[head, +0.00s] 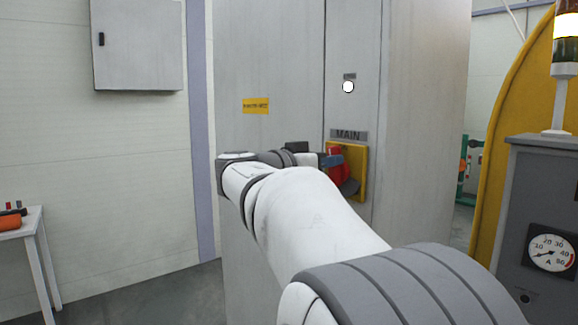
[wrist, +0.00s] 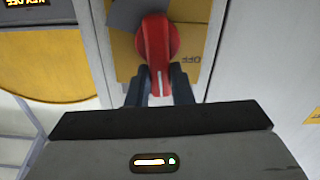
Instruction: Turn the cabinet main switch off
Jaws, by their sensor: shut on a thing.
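The main switch is a red rotary handle (wrist: 157,45) on a yellow plate (wrist: 190,43) on the cabinet front. In the head view the red handle (head: 338,165) shows partly behind my gripper, on the yellow plate (head: 359,178) under the "MAIN" label (head: 348,135). My gripper (wrist: 160,82) is shut on the handle's narrow end, one finger on each side. It also shows in the head view (head: 330,161) at the plate. The word "OFF" is readable, inverted, on the plate right of the handle in the wrist view. My arm hides part of the lower cabinet.
The tall grey cabinet (head: 270,60) has a white round lamp (head: 348,87) above the switch. A grey console (head: 540,200) with a gauge stands at right. A small wall box (head: 138,45) and a white table (head: 30,222) are at left.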

